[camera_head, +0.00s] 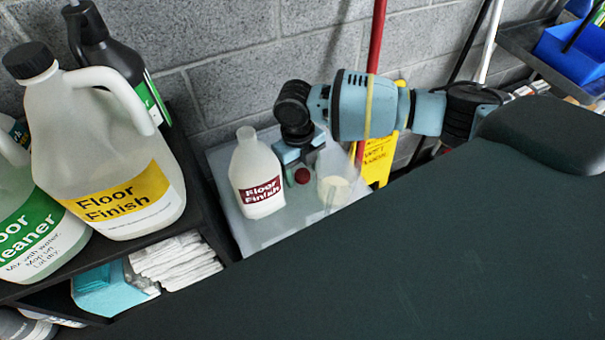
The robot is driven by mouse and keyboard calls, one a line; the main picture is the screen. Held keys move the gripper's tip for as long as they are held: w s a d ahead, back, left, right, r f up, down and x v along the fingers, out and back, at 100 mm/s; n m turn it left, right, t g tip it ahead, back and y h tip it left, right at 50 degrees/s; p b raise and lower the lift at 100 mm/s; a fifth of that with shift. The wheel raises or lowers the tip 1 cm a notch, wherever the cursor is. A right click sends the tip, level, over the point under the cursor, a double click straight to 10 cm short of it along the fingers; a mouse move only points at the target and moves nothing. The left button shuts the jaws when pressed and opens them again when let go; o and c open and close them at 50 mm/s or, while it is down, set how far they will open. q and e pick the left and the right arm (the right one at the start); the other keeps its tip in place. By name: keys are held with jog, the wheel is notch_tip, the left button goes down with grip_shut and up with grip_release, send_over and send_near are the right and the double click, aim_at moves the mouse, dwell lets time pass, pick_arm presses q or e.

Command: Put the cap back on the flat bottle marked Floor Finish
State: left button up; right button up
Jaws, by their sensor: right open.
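The flat white bottle (256,178) with a dark red Floor Finish label stands upright and uncapped on a grey tray top (232,222). A small dark red cap (302,176) shows just right of the bottle, below my right gripper. My right gripper (303,172) points down with its jaws open, close around or just above the cap; I cannot tell whether a finger touches it. The right arm reaches in from the right. My left gripper is not in view.
A large jug (105,165) with a yellow Floor Finish label and black cap, a green-labelled Floor Cleaner jug (40,235) and a black bottle (105,50) crowd the left shelf. A translucent container (335,187) stands right of the gripper. A block wall is behind.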

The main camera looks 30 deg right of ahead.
aim_at(302, 174)
jog(key=c, duration=1.1)
jog(key=shift+o, duration=0.2)
notch_tip(302, 174, up, 10)
